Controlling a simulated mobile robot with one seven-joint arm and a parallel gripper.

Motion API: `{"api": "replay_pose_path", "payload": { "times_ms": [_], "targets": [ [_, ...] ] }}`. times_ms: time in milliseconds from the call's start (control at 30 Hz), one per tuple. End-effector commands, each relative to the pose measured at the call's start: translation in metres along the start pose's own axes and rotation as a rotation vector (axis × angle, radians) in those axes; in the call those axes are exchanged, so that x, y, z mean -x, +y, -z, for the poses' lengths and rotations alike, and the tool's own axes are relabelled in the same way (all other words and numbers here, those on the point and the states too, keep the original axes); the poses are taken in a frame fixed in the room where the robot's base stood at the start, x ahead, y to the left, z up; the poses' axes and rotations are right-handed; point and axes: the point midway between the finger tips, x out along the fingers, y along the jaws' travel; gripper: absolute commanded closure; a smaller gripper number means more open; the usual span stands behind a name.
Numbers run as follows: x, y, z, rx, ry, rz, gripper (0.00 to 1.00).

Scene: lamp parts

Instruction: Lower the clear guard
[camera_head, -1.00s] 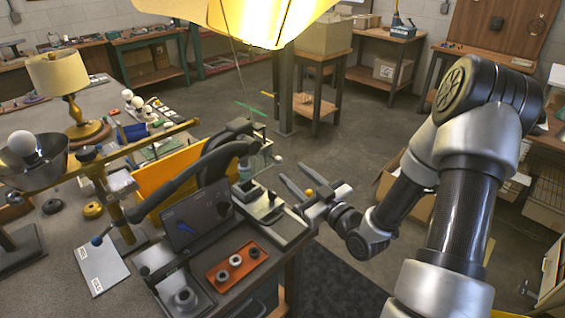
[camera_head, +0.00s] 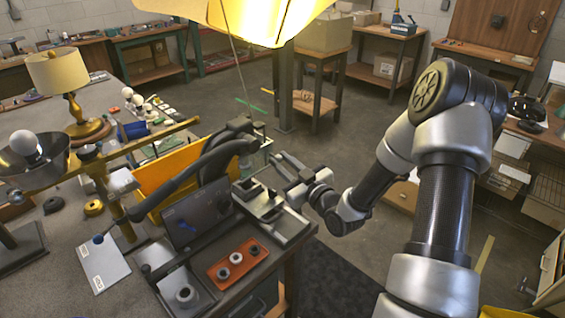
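A clear panel with a greenish tint (camera_head: 262,154), which looks like the clear guard, stands upright at the back right of the black-and-grey bench machine. It is thin and hard to make out, and its lower part is partly hidden. My gripper (camera_head: 279,158) is just right of this panel, with its two fingers pointing up and left. A gap shows between the fingers, and I see nothing held in it. I cannot tell whether a fingertip touches the panel.
The machine's long black lever (camera_head: 190,175) slants across the bench. Open floor lies right of the bench.

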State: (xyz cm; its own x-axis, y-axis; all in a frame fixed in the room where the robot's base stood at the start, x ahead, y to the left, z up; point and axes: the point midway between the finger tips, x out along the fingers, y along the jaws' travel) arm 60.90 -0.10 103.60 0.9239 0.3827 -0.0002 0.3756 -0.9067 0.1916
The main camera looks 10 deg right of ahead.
Motion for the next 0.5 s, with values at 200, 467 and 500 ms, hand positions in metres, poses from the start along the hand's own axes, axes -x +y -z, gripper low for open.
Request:
{"api": "replay_pose_path", "payload": {
  "times_ms": [200, 467, 500],
  "targets": [
    [0.000, 0.000, -0.001, 0.000, 0.000, 0.000, 1.00],
    [0.000, -0.007, -0.035, 0.000, -0.001, 0.001, 1.00],
    [0.000, -0.009, -0.043, 0.000, -0.001, 0.001, 1.00]
  ]
}}
